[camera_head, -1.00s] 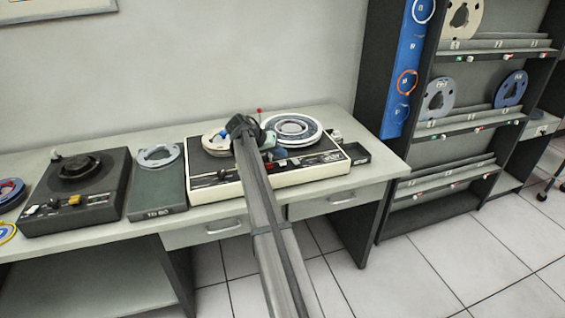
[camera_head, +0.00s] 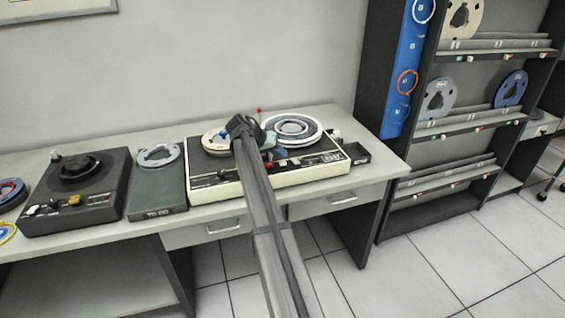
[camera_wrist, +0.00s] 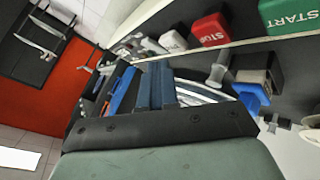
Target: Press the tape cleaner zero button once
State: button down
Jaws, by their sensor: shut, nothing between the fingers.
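The cream-sided machine with two reels (camera_head: 310,172), which I take as the tape cleaner, stands on the desk in the head view. In the wrist view its dark panel carries a green START button (camera_wrist: 290,10), a red STOP button (camera_wrist: 208,29) and a pale button (camera_wrist: 172,41). I cannot read a zero label on any button. My gripper (camera_head: 268,143) is shut and empty over the middle of the machine, by its front panel. My arm hides part of the machine. The wrist view also shows my gripper (camera_wrist: 150,88) close to the panel; contact cannot be told.
A black tape unit (camera_head: 75,190) and a dark box (camera_head: 157,190) stand on the desk at the left. A small black tray (camera_head: 357,153) lies right of the machine. A rack with reels (camera_head: 470,120) stands at the right. Two reels (camera_head: 292,128) sit on the machine's top.

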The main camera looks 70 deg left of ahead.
aim_at(280, 162)
jog(key=shift+f, duration=0.15)
dwell(0.4)
jog(key=shift+f, duration=0.3)
jog(key=shift+f, duration=0.85)
dwell(1.3)
jog(key=shift+r, duration=1.3)
jog(key=shift+r, duration=2.5)
